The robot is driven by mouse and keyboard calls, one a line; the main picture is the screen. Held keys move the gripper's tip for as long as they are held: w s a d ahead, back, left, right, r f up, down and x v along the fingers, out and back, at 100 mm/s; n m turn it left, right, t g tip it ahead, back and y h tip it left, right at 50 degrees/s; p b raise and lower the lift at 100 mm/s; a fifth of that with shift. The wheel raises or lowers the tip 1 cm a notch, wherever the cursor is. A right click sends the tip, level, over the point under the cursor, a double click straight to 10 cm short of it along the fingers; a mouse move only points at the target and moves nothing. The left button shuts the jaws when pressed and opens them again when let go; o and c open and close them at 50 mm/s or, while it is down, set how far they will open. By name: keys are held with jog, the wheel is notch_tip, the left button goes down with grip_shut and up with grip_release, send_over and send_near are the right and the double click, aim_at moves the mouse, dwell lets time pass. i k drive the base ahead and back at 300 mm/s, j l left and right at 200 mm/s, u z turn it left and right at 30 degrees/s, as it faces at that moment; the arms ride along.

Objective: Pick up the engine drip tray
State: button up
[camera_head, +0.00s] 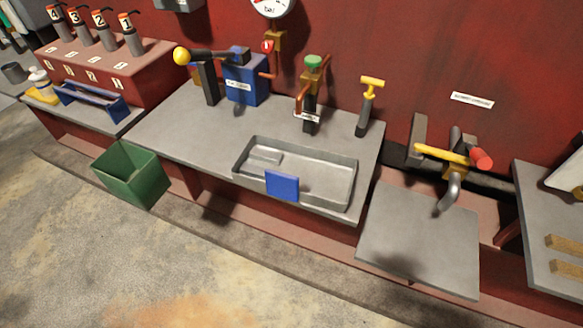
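The engine drip tray is most likely the grey, shallow rectangular tray (310,170) on the grey bench (195,130) in the middle of the head view. It has low walls, a small raised block inside at its left, and a blue tab (282,185) on its front side. It sits near the front right edge of the bench and looks empty. My gripper does not show in this view.
Behind the tray stand a green-capped valve (311,90), a yellow-handled lever (368,105) and a blue pump box (243,80). A green bin (132,173) is at the front left. A lower grey plate (420,240) lies right. The floor in front is clear.

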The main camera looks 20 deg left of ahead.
aim_at(294, 172)
jog(key=u, duration=0.75)
jog(key=i+j+u, duration=0.2)
jog(key=u, duration=0.25)
jog(key=i+j+u, duration=0.25)
jog(key=u, duration=0.2)
